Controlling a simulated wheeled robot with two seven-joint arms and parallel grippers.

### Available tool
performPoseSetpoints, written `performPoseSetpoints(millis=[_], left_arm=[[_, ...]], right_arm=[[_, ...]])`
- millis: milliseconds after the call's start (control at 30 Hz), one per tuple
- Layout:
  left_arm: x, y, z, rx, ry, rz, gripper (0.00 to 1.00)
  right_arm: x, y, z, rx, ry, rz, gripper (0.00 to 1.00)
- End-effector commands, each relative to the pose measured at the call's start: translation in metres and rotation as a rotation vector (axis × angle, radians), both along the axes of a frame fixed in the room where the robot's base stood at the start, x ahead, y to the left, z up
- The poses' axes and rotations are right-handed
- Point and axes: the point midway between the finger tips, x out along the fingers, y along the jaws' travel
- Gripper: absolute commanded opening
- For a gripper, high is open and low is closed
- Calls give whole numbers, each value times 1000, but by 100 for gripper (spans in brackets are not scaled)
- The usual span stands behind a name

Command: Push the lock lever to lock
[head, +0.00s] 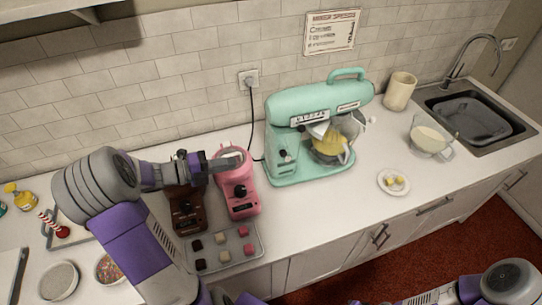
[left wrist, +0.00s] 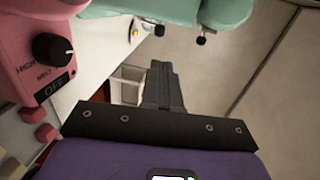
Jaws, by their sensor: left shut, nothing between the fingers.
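The mint green stand mixer (head: 300,104) stands on the counter with a bowl (head: 330,150) under its head and something yellow in it. In the left wrist view part of the mixer (left wrist: 215,10) shows at the top, with two small dark knobs on short stems, one (left wrist: 159,30) left of the other (left wrist: 201,40). I cannot tell which is the lock lever. My left gripper (head: 238,158) is shut and empty, over the top of the pink melter and left of the mixer, apart from it. Its closed fingers (left wrist: 165,85) point towards the mixer's side. My right gripper is not in view.
The pink melter (head: 240,197) and a brown melter (head: 188,215) stand left of the mixer. A tray (head: 247,253) with small cubes lies in front. A saucer (head: 384,186), glass bowl (head: 423,149) and sink (head: 470,96) are right. Counter before the mixer is clear.

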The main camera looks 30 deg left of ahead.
Motion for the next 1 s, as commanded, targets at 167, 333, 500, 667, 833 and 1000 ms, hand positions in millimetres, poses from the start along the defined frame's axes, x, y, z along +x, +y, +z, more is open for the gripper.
performPoseSetpoints(millis=[167,333,500,667,833,1000], left_arm=[[16,-14,-4,-2,-1,-4,0],[43,-36,-11,-3,0,-6,0],[72,-58,-16,-2,-1,-6,0],[92,-74,-20,-1,0,-5,0],[104,-83,-22,0,0,-2,0],[107,-86,-22,0,1,-2,0]], right_arm=[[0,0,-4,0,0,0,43],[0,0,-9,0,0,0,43],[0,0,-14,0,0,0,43],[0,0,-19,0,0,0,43],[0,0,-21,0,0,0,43],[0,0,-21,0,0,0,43]])
